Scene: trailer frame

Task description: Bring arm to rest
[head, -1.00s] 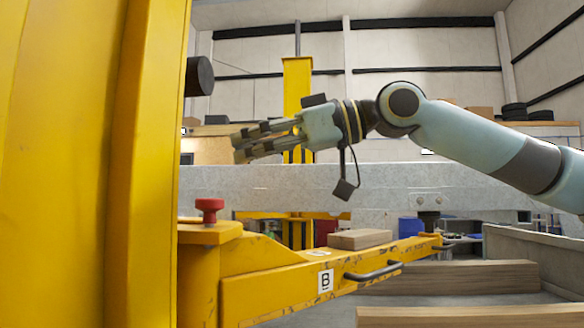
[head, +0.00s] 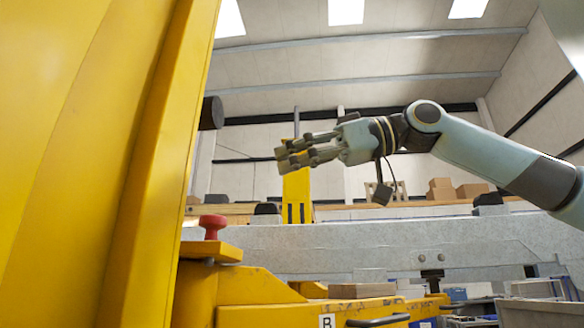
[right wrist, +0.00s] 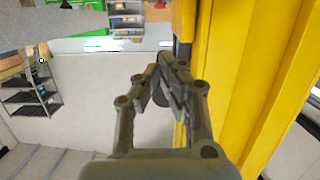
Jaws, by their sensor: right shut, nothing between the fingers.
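My right arm comes in from the right in the head view, raised above the yellow trailer frame. Its right gripper (head: 283,160) points left and is shut with nothing in it. In the right wrist view the gripper (right wrist: 165,75) has its fingers together, beside a yellow post (right wrist: 240,80). In the head view the gripper hangs in the air, apart from the big yellow upright (head: 90,150) on the left. My left gripper does not show.
A red knob (head: 212,226) stands on a yellow bracket. A yellow beam (head: 270,316) with a dark handle (head: 380,321) runs below the arm. A dark cylinder (head: 211,113) sticks out from the upright. A grey rail (head: 380,243) crosses behind. Shelves (right wrist: 28,93) stand farther off.

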